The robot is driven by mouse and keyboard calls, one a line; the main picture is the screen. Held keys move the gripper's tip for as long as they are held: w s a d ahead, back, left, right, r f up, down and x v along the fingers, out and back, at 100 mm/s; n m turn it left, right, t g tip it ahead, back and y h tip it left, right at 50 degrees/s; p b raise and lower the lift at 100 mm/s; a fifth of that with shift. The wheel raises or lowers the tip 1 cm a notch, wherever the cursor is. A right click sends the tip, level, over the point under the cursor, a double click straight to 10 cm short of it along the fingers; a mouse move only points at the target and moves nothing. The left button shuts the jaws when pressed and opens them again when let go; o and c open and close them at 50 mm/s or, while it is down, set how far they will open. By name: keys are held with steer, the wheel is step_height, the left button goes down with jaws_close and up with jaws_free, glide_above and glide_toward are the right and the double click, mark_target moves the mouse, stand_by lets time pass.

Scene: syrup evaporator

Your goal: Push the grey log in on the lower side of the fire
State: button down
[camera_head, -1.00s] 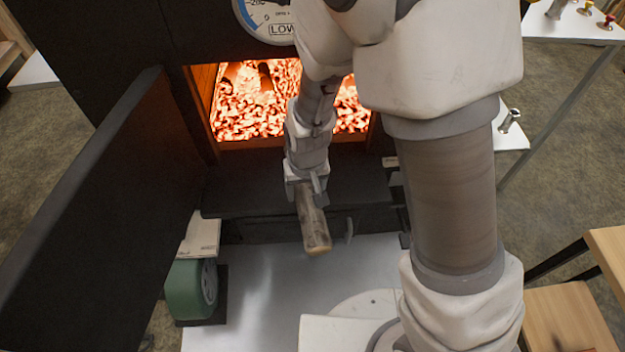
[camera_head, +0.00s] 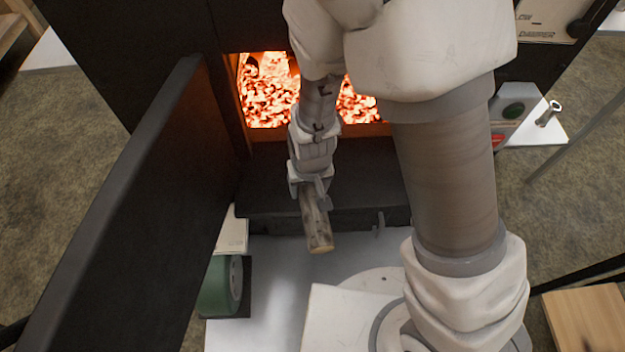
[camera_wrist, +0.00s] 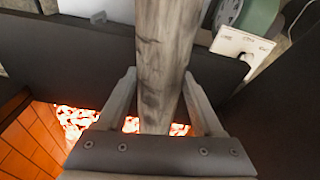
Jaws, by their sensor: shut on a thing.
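My gripper (camera_head: 311,189) is shut on the log's far end, in front of the firebox opening and above the dark ledge. In the wrist view the log (camera_wrist: 163,60) runs up between the two fingers of my gripper (camera_wrist: 158,100). The fire (camera_head: 270,92) glows orange inside the open firebox, behind my gripper. My arm hides the middle of the fire. A glow of it also shows in the wrist view (camera_wrist: 75,118).
The open black firebox door (camera_head: 125,190) stands at the left. A dark ledge (camera_head: 265,178) lies below the opening. A green wheel-like thing (camera_head: 220,288) sits at the lower left beside a white card (camera_head: 233,232).

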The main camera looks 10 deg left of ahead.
steer(key=shift+w+a+f, duration=0.3)
steer(key=shift+w, duration=0.05)
steer(key=w+f+b, duration=0.1)
steer(key=w, duration=0.2)
steer(key=w+a+f+b, duration=0.1)
steer(key=w+f+b, duration=0.1)
steer(key=w, duration=0.1)
steer(key=w+a+f+b, duration=0.1)
steer(key=w+f+b, duration=0.1)
steer(key=w, duration=0.1)
steer(key=shift+f, duration=0.1)
jaws_free()
step_height(320, 180, up, 17)
steer(key=s+p, duration=0.2)
steer(key=p, duration=0.4)
steer(key=shift+s+d, duration=0.2)
steer(key=shift+d, duration=0.25)
